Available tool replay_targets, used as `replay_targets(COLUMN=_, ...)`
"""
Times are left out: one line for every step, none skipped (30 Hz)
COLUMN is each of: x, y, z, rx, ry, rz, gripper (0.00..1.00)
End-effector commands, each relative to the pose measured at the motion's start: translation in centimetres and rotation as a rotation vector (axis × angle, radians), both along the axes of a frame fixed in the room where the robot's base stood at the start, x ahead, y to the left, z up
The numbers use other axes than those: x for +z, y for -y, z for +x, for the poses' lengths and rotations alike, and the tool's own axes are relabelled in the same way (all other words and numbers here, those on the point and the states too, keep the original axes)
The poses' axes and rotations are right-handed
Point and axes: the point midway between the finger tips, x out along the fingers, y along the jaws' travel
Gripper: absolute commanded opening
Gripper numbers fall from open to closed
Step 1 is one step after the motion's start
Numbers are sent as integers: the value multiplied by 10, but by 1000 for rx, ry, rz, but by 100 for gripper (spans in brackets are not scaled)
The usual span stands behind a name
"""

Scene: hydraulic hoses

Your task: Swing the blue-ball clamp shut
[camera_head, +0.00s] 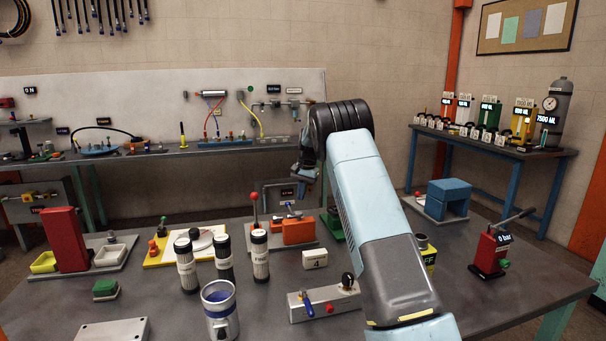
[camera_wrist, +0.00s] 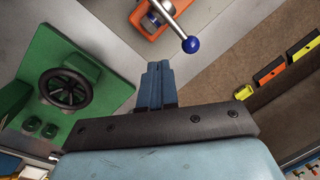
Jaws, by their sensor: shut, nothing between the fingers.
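The blue-ball clamp shows in the wrist view as a metal lever (camera_wrist: 176,23) on an orange base (camera_wrist: 151,22). Its blue ball (camera_wrist: 191,45) is at the lever's free end. The lever sticks out over the bench edge side of its grey plate. My gripper (camera_wrist: 158,68) is shut and empty, with its blue fingers just short of the ball and apart from it in the picture. In the head view my gripper (camera_head: 306,172) hangs above the clamp's orange block (camera_head: 298,231), partly hidden by my arm. I cannot tell how far the clamp stands open.
A green plate with a black handwheel (camera_wrist: 68,88) is left of my gripper in the wrist view. A red-ball lever (camera_head: 254,197) stands beside the clamp. Several bottles (camera_head: 260,257), a grey switch box (camera_head: 324,302) and a red hand pump (camera_head: 489,250) stand on the table.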

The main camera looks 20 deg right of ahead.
Motion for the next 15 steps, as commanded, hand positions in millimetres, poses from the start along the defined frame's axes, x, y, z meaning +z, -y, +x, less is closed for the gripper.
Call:
replay_targets(x=5, y=7, z=-1, rx=-1, ry=1, rz=0, gripper=0)
replay_targets(x=7, y=11, z=-2, rx=-1, ry=1, rz=0, gripper=0)
replay_targets(x=13, y=9, z=3, rx=1, ry=3, rz=1, gripper=0)
replay_targets(x=18, y=10, z=5, rx=2, ry=3, rz=1, gripper=0)
replay_targets(x=22, y=11, z=8, rx=2, ry=3, rz=1, gripper=0)
replay_targets(x=28, y=11, z=10, rx=2, ry=3, rz=1, gripper=0)
replay_targets(x=32, y=12, z=12, rx=2, ry=3, rz=1, gripper=0)
replay_targets(x=36, y=12, z=14, rx=2, ry=2, rz=1, gripper=0)
replay_targets(x=42, y=13, z=17, rx=2, ry=3, rz=1, gripper=0)
replay_targets(x=46, y=14, z=19, rx=2, ry=2, rz=1, gripper=0)
replay_targets(x=51, y=14, z=21, rx=3, ry=2, rz=1, gripper=0)
replay_targets(x=56, y=14, z=24, rx=4, ry=3, rz=1, gripper=0)
replay_targets(x=60, y=15, z=26, rx=4, ry=3, rz=1, gripper=0)
replay_targets(x=64, y=15, z=28, rx=5, ry=4, rz=0, gripper=0)
replay_targets(x=68, y=16, z=30, rx=4, ry=1, rz=1, gripper=0)
